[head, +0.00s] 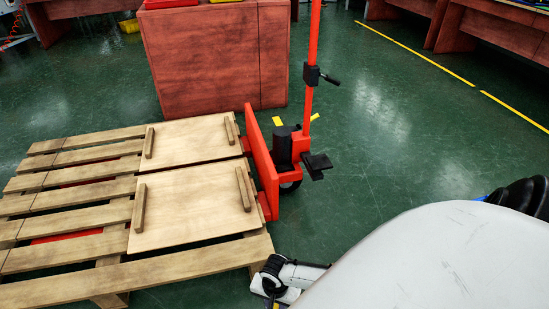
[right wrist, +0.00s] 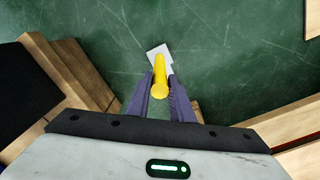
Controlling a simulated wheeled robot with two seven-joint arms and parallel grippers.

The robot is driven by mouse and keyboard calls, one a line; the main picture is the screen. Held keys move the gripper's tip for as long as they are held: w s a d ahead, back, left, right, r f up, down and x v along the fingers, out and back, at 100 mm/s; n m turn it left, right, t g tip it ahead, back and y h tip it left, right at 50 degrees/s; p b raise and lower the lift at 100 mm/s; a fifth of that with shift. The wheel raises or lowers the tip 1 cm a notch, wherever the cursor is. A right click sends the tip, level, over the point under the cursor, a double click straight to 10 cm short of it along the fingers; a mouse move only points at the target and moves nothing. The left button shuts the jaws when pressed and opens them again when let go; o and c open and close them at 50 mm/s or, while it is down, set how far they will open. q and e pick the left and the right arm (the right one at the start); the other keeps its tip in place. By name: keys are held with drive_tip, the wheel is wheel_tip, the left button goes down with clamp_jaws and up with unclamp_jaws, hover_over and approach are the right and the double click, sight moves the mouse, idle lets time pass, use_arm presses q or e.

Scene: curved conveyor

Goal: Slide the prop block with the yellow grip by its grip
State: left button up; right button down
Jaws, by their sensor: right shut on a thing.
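The prop block shows in the right wrist view as a small white plate (right wrist: 157,50) with a round yellow grip (right wrist: 159,90) standing on it, over the green floor. My right gripper (right wrist: 161,76) has its two dark fingers on either side of the yellow grip and is shut on it. The fingers hide the grip's sides, and how the block meets the floor is hard to tell. The block cannot be made out for sure in the head view. My left gripper is in neither view.
A wooden pallet (head: 80,276) with two handled boards (head: 205,203) lies at the left in the head view. A red pallet jack (head: 261,160) stands at its right end, before a red-brown cabinet (head: 215,60). Wooden pieces (right wrist: 60,65) flank my gripper. Green floor (head: 390,130) is clear right of the jack.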

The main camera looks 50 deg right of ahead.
drive_tip(key=c, duration=1.5)
unclamp_jaws()
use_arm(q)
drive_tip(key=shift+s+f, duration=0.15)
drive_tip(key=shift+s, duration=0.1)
use_arm(e)
drive_tip(key=shift+r, duration=0.2)
wheel_tip(320, 180, up, 9)
drive_tip(key=p, duration=0.6)
drive_tip(key=shift+f, duration=0.15)
drive_tip(key=shift+r, duration=0.65)
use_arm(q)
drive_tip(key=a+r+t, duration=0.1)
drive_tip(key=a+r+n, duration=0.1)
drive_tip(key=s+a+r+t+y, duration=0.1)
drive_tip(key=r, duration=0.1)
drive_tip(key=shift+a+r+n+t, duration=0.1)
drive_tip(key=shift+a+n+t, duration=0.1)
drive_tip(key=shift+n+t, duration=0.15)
